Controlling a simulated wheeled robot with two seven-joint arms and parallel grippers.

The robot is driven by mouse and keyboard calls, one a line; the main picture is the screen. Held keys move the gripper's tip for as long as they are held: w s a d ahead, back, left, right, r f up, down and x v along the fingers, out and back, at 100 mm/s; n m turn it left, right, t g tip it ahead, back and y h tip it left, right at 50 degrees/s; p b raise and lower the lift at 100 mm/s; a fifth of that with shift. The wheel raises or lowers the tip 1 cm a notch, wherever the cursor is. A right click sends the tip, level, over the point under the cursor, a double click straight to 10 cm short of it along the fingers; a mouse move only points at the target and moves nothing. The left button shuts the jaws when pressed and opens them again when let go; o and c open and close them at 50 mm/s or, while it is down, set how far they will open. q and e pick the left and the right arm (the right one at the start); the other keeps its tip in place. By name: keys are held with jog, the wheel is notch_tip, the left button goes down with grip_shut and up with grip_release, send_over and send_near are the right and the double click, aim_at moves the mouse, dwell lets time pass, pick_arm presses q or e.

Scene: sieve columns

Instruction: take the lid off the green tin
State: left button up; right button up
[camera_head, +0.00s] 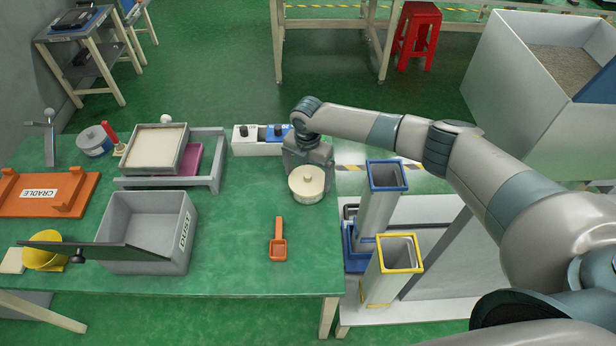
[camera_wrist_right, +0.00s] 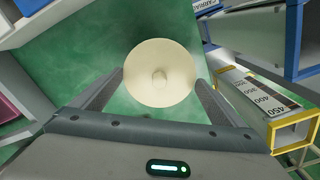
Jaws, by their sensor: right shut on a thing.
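A round cream lid (camera_head: 307,181) with a small knob on top is over the right part of the green table. It also shows in the right wrist view (camera_wrist_right: 160,88), face on. My right gripper (camera_head: 306,166) is beside it, and its two fingers flank the lid's edge in the right wrist view (camera_wrist_right: 160,80). It is shut on the lid. I see no green tin body; anything below the lid is hidden, and I cannot tell whether the lid is raised. A blue-grey tin (camera_head: 94,141) stands at the table's far left. My left gripper is not in view.
An orange scoop (camera_head: 278,245) lies in front of the lid. A grey bin (camera_head: 150,262), a sieve tray (camera_head: 156,150) and an orange cradle (camera_head: 45,210) are left. Blue-rimmed (camera_head: 387,175) and yellow-rimmed (camera_head: 400,255) columns stand right. A control box (camera_head: 258,149) is behind.

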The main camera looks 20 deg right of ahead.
aim_at(308, 177)
notch_tip(308, 177, up, 9)
jog(key=b, duration=0.3)
jog(key=shift+f+b, duration=0.1)
jog(key=shift+b, duration=0.2)
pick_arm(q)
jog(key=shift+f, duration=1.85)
pick_arm(e)
jog(key=shift+r, duration=0.5)
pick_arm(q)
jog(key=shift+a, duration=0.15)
